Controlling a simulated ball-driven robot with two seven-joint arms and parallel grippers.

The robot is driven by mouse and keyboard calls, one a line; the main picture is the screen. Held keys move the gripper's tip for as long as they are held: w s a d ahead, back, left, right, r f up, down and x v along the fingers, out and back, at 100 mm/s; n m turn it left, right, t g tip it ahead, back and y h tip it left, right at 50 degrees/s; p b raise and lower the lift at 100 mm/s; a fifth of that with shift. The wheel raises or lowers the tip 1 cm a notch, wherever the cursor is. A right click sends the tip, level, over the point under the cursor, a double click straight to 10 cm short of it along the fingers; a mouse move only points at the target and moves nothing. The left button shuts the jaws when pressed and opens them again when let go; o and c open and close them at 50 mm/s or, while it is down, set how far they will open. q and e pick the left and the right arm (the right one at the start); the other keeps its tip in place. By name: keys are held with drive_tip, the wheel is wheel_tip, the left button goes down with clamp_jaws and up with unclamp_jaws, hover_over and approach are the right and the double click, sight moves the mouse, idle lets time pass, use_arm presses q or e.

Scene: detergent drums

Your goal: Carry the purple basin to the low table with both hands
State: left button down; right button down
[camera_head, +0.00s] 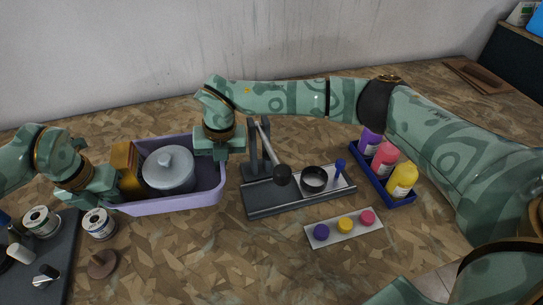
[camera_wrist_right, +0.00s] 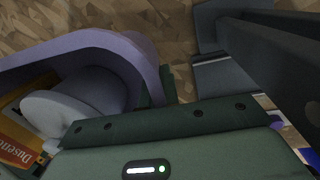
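The purple basin (camera_head: 180,202) is on the wooden surface at left centre and holds a grey lidded pot (camera_head: 168,170) and an orange-yellow box (camera_head: 127,168). I cannot tell whether its base is touching the surface. My left gripper (camera_head: 108,196) is at the basin's left end; its fingertips are mostly hidden. My right gripper (camera_head: 219,152) is at the right end. In the right wrist view the basin's rim (camera_wrist_right: 135,50) runs between dark green finger parts close on both sides, so the right gripper looks shut on the rim. The low table is not identifiable in view.
A blue tray (camera_head: 408,199) holds bottles. A white strip (camera_head: 345,228) with coloured knobs lies in front. Spools (camera_head: 99,223) and a dark mat (camera_head: 60,270) are at lower left.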

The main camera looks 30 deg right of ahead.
use_arm(q)
drive_tip(key=shift+f, duration=0.15)
use_arm(e)
drive_tip(key=shift+f, duration=0.15)
